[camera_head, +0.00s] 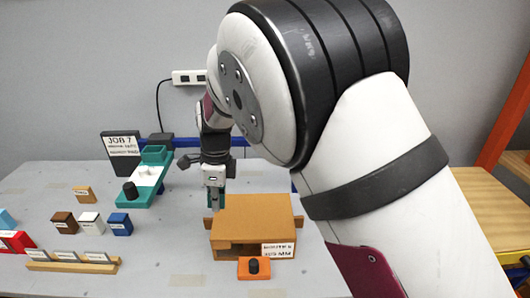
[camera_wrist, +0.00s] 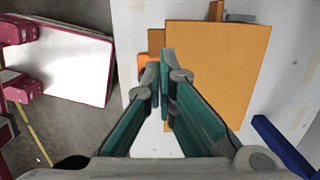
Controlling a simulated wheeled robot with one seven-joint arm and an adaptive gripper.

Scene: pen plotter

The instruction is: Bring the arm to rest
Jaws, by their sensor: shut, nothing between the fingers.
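My gripper (camera_head: 216,201) hangs from my arm with its fingers pointing down, just behind and left of the orange-brown box (camera_head: 258,220) on the grey table. In the wrist view my gripper (camera_wrist: 165,85) shows its green fingers brought together with nothing between them. The box top (camera_wrist: 225,70) lies to the right of the fingertips in that view. My arm's large white links cover much of the right side of the head view and hide part of the table.
A teal plotter-like device (camera_head: 150,175) and a dark job sign (camera_head: 122,146) stand at the back left. Small coloured blocks (camera_head: 89,222) and a wooden rack (camera_head: 72,261) are at the left. An orange block with a black knob (camera_head: 254,267) sits before the box. Free table lies around (camera_head: 165,245).

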